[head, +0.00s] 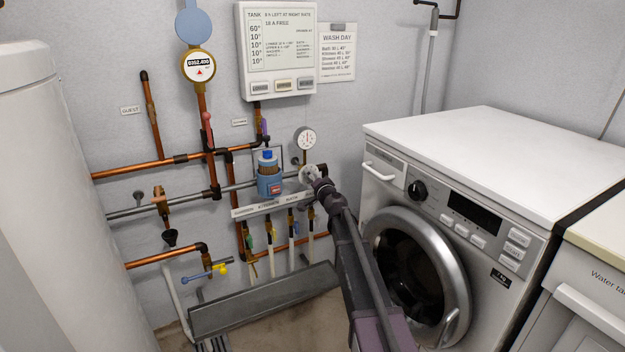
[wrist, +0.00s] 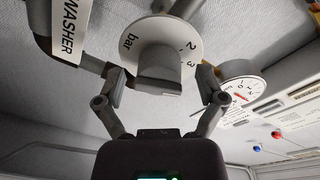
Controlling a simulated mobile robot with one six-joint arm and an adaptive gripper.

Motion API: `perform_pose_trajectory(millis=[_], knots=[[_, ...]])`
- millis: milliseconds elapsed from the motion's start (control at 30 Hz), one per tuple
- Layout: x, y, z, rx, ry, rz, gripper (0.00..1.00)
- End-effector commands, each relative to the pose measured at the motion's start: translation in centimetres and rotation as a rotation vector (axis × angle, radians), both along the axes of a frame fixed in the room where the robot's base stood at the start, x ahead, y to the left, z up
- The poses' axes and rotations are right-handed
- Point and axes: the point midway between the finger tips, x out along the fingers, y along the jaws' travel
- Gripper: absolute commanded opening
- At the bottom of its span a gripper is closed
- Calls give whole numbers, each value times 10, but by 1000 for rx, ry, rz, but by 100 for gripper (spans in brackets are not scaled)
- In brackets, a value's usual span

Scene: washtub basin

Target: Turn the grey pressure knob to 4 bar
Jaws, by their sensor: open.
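The grey pressure knob (wrist: 160,68) stands in front of a white dial (wrist: 172,32) marked "bar", 2 and 3 in the wrist view. My gripper (wrist: 163,86) is open, with one finger on each side of the knob. Gaps show between the fingers and the knob. In the head view my gripper (head: 319,181) is at the pipework right of the blue-capped filter, and the white dial (head: 309,172) shows just behind it. The knob itself is mostly hidden there. A white pressure gauge (wrist: 242,88) is right of the knob; it also shows in the head view (head: 305,139).
The blue-capped filter (head: 269,178) is left of my gripper. A labelled rail (head: 272,205) with several small valves is below. The washing machine (head: 470,200) stands close on the right. A "WASHER" tag (wrist: 66,28) hangs left of the dial.

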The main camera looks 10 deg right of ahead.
Motion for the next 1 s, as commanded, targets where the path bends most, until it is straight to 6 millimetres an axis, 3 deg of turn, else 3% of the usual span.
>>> perform_pose_trajectory(millis=[33,200,300,1000], knots=[[0,0,0,0,0,0,83],[0,0,0,0,0,0,33],[0,0,0,0,0,0,9],[1,1,0,11,3,2,9]])
